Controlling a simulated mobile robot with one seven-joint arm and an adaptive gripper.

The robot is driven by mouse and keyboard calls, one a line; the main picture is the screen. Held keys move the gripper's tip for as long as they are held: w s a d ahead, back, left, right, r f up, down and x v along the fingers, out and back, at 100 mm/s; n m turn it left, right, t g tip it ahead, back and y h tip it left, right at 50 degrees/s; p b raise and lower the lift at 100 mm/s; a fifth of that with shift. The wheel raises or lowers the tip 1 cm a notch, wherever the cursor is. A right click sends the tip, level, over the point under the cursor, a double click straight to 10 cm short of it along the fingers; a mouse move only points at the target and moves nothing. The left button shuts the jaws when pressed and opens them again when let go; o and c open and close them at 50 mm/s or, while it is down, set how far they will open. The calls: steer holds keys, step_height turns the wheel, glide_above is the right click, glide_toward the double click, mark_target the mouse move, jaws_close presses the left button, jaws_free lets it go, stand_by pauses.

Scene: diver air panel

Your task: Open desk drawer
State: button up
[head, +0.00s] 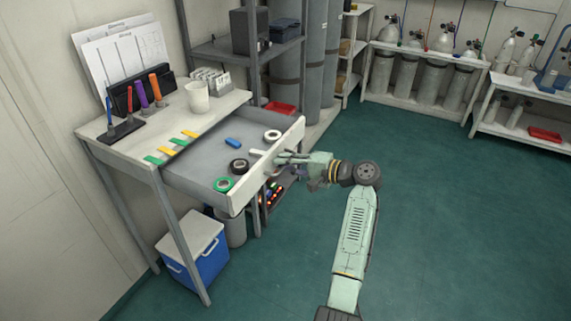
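The desk drawer (267,166) is pulled far out from under the small white desk (215,113), and its inside is exposed. It holds a white tape roll (272,135), a black tape roll (239,167), a green tape roll (223,184) and a small blue item (233,142). My gripper (284,158) is at the outer side of the drawer front, around its middle.
A cup (197,96), a pen holder and colored tabs stand or lie on the desk. A blue cooler (195,250) is on the floor below. A grey shelf (250,50) stands behind. The green floor to the right is clear, with tank racks (420,80) at the back.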

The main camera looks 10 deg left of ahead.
steer(key=v, duration=1.2)
